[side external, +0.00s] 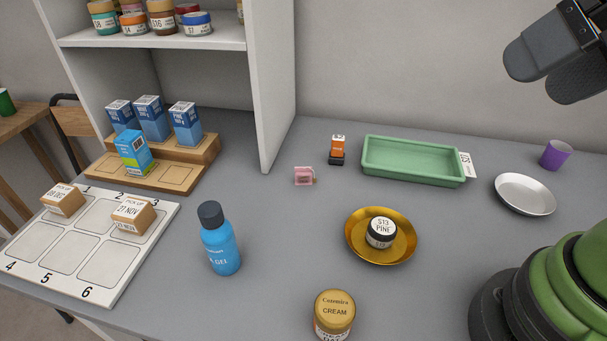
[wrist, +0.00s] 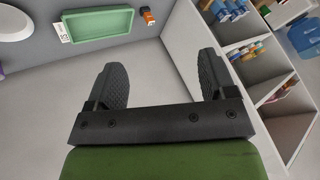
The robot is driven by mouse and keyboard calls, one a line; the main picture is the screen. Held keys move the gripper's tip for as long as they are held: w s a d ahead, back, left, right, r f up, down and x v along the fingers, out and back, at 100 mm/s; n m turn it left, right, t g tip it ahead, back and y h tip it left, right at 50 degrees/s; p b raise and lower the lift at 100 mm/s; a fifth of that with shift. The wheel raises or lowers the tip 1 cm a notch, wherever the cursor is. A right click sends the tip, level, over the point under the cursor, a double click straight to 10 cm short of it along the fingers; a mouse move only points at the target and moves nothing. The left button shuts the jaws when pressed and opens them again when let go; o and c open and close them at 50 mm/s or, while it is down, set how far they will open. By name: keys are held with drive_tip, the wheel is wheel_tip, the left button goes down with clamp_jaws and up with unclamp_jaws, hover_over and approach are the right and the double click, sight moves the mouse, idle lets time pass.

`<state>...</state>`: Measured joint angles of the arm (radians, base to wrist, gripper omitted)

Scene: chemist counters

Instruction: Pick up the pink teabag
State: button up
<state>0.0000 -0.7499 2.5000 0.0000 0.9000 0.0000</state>
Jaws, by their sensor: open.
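The pink teabag (side external: 304,176) lies on the grey counter in the side external view, between the white shelf unit and the green tray. It looks small, with a pale square and a small tag-like part at its right. I do not make it out in the wrist view. My gripper (wrist: 165,85) is open and empty in the wrist view, its two dark fingers wide apart. In the side external view parts of my gripper (side external: 553,58) show at the top right, high above the counter and far from the teabag.
A green tray (side external: 412,178), a small orange-and-black item (side external: 337,150), a gold dish (side external: 352,249) holding a jar, a blue gel bottle (side external: 220,240) and a cream jar (side external: 334,312) stand around the teabag. The white shelf wall (side external: 283,80) rises at its left. Bare counter lies in front.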

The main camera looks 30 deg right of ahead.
drive_tip(key=shift+c, duration=0.8)
